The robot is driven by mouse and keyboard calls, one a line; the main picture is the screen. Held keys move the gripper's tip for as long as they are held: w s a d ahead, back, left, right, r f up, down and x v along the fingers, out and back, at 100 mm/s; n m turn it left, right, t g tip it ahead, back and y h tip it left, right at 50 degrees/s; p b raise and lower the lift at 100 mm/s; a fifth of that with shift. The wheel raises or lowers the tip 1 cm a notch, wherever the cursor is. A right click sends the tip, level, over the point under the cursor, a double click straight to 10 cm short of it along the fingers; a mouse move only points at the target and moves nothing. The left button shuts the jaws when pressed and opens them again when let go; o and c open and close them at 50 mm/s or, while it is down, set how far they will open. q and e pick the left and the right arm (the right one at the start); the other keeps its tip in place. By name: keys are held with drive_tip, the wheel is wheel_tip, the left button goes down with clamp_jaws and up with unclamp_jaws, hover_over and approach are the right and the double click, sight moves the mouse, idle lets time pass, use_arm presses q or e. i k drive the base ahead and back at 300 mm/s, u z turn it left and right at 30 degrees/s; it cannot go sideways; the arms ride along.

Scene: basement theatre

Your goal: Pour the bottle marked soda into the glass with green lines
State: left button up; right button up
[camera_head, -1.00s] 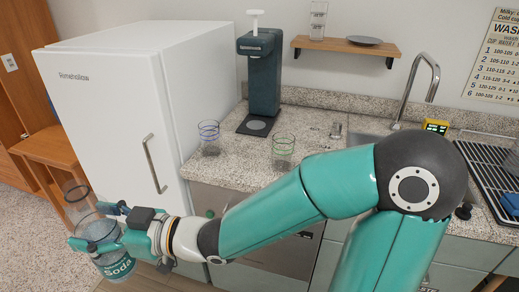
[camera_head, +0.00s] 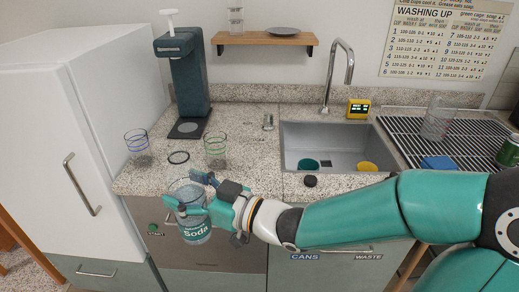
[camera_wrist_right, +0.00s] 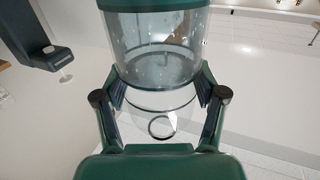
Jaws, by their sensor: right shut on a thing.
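The clear bottle marked Soda (camera_head: 196,232) is in my right gripper (camera_head: 190,194), roughly upright in front of the counter's front edge. Its dark mouth ring shows above the gripper, against the counter top. In the right wrist view the clear bottle (camera_wrist_right: 160,45) sits between the fingers of the right gripper (camera_wrist_right: 158,88), which is shut on it. The glass with green lines (camera_head: 215,151) stands upright on the counter, behind and slightly right of the bottle, apart from it. It looks empty. My left gripper is out of view.
A glass with blue lines (camera_head: 138,147) stands left on the counter. A dark dispenser (camera_head: 188,85) stands behind the glasses. A sink (camera_head: 335,140) with a tall faucet (camera_head: 349,70) is to the right, then a drying rack (camera_head: 400,130) with a clear glass (camera_head: 437,118).

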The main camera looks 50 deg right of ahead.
sight(217, 152)
drive_tip(key=z, duration=1.1)
drive_tip(key=i, duration=1)
drive_tip(key=u, duration=0.3)
drive_tip(key=k, duration=0.45)
drive_tip(key=u, duration=1)
